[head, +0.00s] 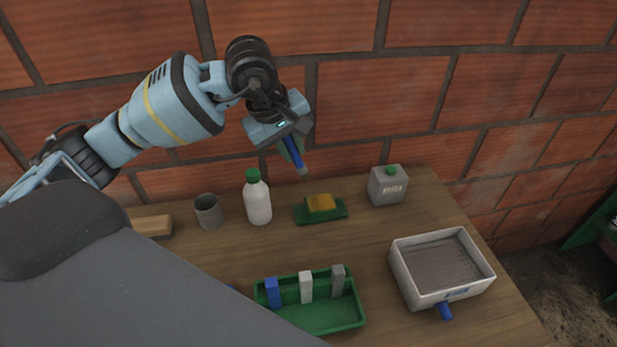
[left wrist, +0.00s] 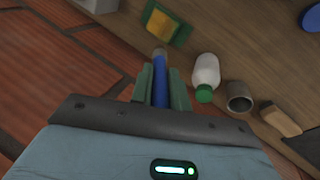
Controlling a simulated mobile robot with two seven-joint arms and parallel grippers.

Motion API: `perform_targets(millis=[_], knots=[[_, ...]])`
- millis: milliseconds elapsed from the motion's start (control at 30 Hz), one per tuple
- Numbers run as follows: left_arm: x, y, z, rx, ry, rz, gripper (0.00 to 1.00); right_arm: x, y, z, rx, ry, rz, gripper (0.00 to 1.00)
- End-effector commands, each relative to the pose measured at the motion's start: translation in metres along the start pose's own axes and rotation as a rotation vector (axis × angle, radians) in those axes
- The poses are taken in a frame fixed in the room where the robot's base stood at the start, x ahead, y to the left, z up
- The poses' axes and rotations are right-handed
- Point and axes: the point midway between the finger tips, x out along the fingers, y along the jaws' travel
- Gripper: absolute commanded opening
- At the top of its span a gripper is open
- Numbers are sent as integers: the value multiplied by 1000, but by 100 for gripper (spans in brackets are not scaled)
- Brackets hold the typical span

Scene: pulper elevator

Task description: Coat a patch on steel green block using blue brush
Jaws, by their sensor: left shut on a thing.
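My left gripper (head: 289,146) is shut on the blue brush (head: 294,157), high above the back of the table near the brick wall. The brush points down with a greyish tip; it also shows between the fingers in the left wrist view (left wrist: 160,80). Below it lies a green plate with a yellow-orange block on top (head: 321,204), also in the left wrist view (left wrist: 163,25). The brush is apart from it. I cannot tell for sure whether this is the steel green block. My right gripper is not in view.
A white bottle (head: 257,203), grey cup (head: 209,212) and wooden block (head: 152,226) stand left of the plate. A grey canister (head: 387,186) is right. A green tray (head: 332,323) with blue, white and grey pieces and a white tray (head: 402,275) with a blue-handled item are nearer.

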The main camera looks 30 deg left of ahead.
Motion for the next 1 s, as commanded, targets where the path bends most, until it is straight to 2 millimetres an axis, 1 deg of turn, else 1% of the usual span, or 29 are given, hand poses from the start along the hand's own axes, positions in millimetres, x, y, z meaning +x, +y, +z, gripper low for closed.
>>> perform_targets(millis=[267,667,867,1000], knots=[[0,0,0,1,0,1,0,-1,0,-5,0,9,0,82],[5,-6,14,-1,1,1,0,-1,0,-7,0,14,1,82],[5,-6,13,-1,0,1,0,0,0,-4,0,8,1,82],[5,-16,7,-14,-3,-6,0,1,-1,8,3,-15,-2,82]])
